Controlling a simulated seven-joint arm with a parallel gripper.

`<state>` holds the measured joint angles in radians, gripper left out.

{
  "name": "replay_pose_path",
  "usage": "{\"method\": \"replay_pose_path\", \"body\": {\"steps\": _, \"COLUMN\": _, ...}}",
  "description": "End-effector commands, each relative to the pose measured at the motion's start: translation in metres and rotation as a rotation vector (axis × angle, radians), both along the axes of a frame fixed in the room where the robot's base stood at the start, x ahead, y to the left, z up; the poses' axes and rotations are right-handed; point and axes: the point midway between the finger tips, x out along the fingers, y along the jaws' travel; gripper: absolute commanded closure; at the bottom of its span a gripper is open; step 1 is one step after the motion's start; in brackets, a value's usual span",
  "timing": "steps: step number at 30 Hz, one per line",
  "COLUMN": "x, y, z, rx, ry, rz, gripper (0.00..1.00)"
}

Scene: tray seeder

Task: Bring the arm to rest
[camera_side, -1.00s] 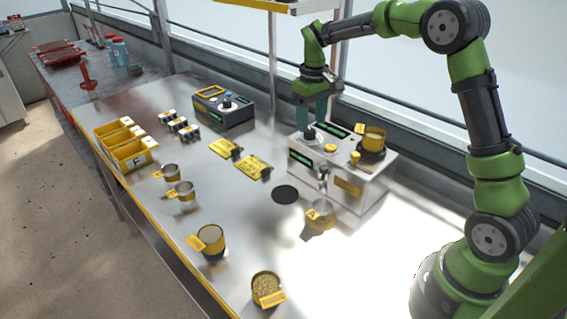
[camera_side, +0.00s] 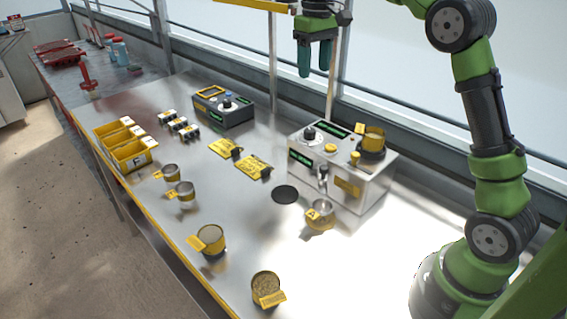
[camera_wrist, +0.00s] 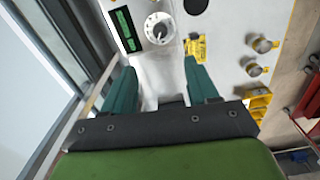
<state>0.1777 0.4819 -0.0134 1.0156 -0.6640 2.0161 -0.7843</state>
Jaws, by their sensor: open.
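My gripper (camera_side: 315,60) is open and empty. It hangs with its two teal fingers pointing down, high above the silver seeder machine (camera_side: 345,192) near the window side of the bench. In the wrist view my gripper (camera_wrist: 163,85) has its fingers apart, with only bare bench and wall edge between them. The machine's black-and-white knob (camera_wrist: 160,28) and green display (camera_wrist: 125,30) show beyond the fingertips, clear of them. My fingers touch nothing.
A yellow cup (camera_side: 374,138) sits on the machine. More cups (camera_side: 211,240) stand along the bench, with a grain-filled one (camera_side: 266,287) in front. Yellow bins (camera_side: 130,155), a smaller control box (camera_side: 222,107) and yellow cards (camera_side: 254,167) are farther left. A window post (camera_side: 338,70) stands close behind my gripper.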

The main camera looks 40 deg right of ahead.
Motion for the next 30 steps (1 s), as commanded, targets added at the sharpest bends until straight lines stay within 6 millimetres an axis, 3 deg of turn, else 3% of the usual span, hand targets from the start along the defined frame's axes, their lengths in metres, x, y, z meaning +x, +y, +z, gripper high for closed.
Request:
{"method": "replay_pose_path", "body": {"steps": 6, "x": 0.004, "y": -0.003, "z": -0.001, "rx": -0.014, "ry": -0.019, "rz": -0.028, "gripper": 0.41}}
{"method": "replay_pose_path", "body": {"steps": 8, "x": 0.006, "y": -0.004, "z": -0.012, "rx": -0.019, "ry": -0.021, "rz": -0.045, "gripper": 0.41}}
{"method": "replay_pose_path", "body": {"steps": 13, "x": -0.013, "y": 0.008, "z": -0.029, "rx": -0.008, "ry": -0.077, "rz": -0.104, "gripper": 0.41}}
{"method": "replay_pose_path", "body": {"steps": 20, "x": -0.074, "y": 0.049, "z": -0.030, "rx": 0.058, "ry": -0.237, "rz": -0.189, "gripper": 0.41}}
{"method": "replay_pose_path", "body": {"steps": 30, "x": -0.187, "y": 0.103, "z": -0.053, "rx": 0.205, "ry": -0.481, "rz": -0.302, "gripper": 0.41}}
